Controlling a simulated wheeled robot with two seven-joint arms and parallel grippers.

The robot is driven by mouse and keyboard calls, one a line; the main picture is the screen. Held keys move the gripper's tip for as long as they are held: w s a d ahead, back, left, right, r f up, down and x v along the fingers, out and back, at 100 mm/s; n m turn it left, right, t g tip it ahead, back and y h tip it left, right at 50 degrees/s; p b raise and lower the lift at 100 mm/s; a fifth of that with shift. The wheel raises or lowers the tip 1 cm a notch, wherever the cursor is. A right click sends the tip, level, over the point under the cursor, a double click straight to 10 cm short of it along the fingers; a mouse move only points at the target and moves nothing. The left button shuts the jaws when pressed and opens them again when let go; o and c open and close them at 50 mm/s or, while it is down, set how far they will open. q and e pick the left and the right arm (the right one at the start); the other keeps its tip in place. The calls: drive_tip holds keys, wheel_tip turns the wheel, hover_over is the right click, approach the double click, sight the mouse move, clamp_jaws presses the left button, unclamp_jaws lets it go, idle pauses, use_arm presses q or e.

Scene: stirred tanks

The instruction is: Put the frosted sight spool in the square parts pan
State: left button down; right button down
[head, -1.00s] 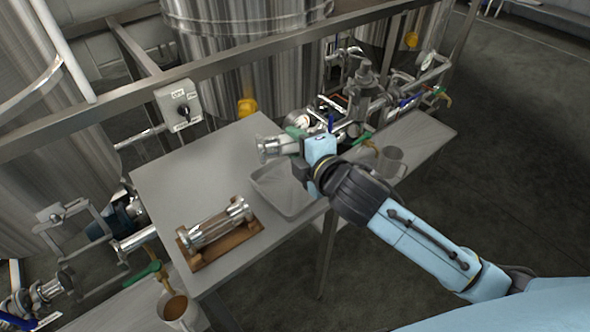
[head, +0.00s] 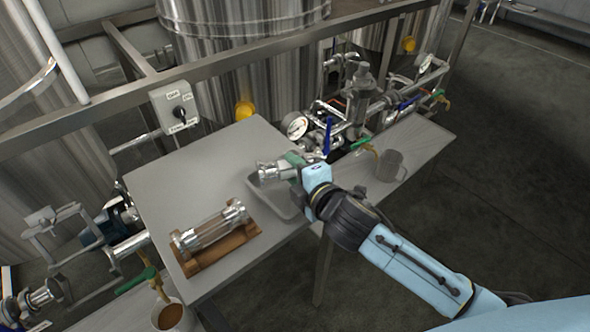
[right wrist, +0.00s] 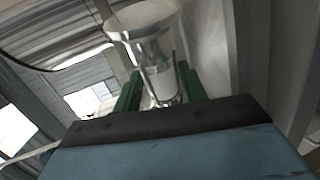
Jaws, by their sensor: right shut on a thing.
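My right gripper (head: 293,166) has its green fingers shut on a short spool with shiny metal ends, which I take to be the frosted sight spool (head: 270,172). In the right wrist view, the spool (right wrist: 146,22) stands out between the fingers (right wrist: 160,88), its flared metal end nearest the top. The grey square parts pan (head: 275,206) sits on the table's right part. The spool is over the pan's far side; I cannot tell whether it touches it. My left gripper is not in view.
A longer clear spool with metal ends (head: 208,231) lies on a wooden cradle (head: 222,250) left of the pan. The grey table (head: 185,180) is bare behind it. A grey mug (head: 391,166) stands right; valves and pipes (head: 358,100) crowd the back. A filled mug (head: 172,318) is front left.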

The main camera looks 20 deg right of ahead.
drive_tip(key=shift+f, duration=0.3)
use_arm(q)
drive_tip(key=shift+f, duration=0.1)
use_arm(e)
drive_tip(key=c, duration=0.8)
unclamp_jaws()
drive_tip(key=shift+f, duration=0.1)
drive_tip(key=shift+r, duration=0.3)
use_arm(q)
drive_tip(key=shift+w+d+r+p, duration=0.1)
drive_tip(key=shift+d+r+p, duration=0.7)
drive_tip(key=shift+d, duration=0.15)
use_arm(e)
drive_tip(key=v, duration=1.2)
drive_tip(key=shift+r, duration=0.4)
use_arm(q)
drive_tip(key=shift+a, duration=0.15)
